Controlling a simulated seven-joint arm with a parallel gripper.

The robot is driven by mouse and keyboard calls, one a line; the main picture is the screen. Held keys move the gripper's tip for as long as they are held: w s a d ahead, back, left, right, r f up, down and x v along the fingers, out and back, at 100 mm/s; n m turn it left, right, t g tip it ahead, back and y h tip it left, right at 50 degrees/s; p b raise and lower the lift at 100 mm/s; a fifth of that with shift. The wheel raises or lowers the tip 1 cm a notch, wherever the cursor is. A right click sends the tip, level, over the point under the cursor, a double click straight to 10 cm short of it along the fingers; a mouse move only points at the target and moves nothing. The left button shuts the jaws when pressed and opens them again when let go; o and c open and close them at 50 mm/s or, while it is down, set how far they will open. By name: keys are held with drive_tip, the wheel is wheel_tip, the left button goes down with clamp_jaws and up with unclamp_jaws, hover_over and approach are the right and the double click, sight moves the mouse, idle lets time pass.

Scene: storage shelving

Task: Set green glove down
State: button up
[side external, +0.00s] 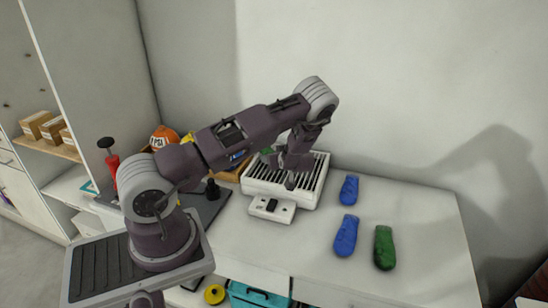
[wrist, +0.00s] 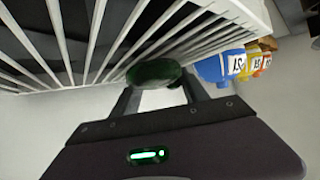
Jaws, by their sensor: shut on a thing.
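My gripper (side external: 290,182) is over the white slatted rack (side external: 254,187) in the side external view. In the wrist view my gripper (wrist: 158,88) is shut on a dark green glove (wrist: 155,72), held between the fingers close to the white bars (wrist: 100,42). I cannot tell whether the held glove touches the bars. Another green glove (side external: 384,247) lies on the white counter at the right. Two blue gloves (side external: 349,189) (side external: 346,235) lie to its left.
A wooden box with colored helmets stands behind my arm; an orange helmet (side external: 164,137) shows, and a blue helmet (wrist: 220,66) shows in the wrist view. A white switch box (side external: 272,208) sits before the rack. The counter's right end (side external: 430,235) is clear.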

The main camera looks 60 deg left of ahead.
drive_tip(key=shift+f, duration=0.1)
drive_tip(key=o, duration=1.4)
drive_tip(key=shift+c, duration=0.2)
